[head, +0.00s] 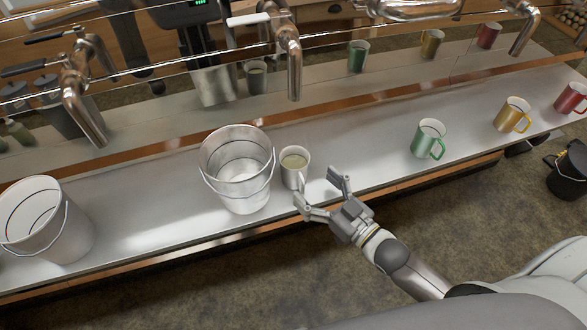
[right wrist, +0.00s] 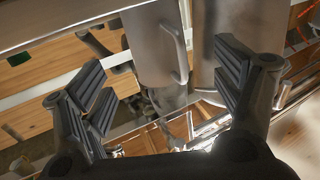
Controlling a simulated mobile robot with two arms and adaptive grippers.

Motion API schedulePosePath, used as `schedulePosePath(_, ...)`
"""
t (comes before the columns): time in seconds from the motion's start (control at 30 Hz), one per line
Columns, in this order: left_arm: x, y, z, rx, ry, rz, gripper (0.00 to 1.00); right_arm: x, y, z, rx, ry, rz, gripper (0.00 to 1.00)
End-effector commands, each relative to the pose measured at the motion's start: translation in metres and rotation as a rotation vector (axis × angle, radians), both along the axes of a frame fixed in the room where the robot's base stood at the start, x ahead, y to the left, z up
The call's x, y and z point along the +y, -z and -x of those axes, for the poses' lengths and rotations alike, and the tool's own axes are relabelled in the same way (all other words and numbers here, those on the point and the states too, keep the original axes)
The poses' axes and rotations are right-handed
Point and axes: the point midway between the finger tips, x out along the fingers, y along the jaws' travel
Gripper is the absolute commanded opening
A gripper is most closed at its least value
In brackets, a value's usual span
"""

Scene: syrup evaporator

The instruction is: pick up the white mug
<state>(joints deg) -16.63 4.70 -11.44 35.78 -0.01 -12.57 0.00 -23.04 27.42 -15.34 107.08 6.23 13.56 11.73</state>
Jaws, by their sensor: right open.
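The white mug (head: 294,170) stands upright on the steel counter, close to the right side of a metal bucket. Its inside looks pale greenish, and its handle is on the near side, partly beside a finger. My right gripper (head: 318,187) is open and empty at the mug's near right side, with one fingertip close to the handle. In the right wrist view the mug (right wrist: 148,48) shows ahead, between the two spread fingers (right wrist: 160,90), its handle visible. I cannot tell whether a finger touches it. My left gripper is not in view.
The metal bucket (head: 240,195) stands left of the mug, and another bucket (head: 72,240) is farther left. Green (head: 424,140), yellow (head: 508,116) and red (head: 571,98) mugs stand to the right. A tap (head: 290,65) hangs above. The counter between white and green mugs is clear.

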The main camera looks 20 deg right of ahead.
Motion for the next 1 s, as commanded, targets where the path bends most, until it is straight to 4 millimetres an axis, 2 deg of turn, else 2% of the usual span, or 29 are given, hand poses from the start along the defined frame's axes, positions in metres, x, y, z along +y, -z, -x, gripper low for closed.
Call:
schedulePosePath(0.1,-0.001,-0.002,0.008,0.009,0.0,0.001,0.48,0.006,-0.001,-0.015,-0.002,0.001,0.0,0.86)
schedulePosePath(0.27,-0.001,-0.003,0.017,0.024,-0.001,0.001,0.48,0.011,0.0,-0.024,0.001,0.0,0.0,0.86)
schedulePosePath(0.37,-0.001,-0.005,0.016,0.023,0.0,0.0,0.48,0.013,-0.001,-0.03,0.0,0.0,0.001,0.86)
schedulePosePath(0.7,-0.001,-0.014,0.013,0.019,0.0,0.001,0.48,0.028,0.0,-0.068,0.0,0.001,0.0,0.86)
schedulePosePath(1.0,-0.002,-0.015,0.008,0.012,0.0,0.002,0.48,0.03,0.001,-0.072,0.002,0.0,0.001,0.86)
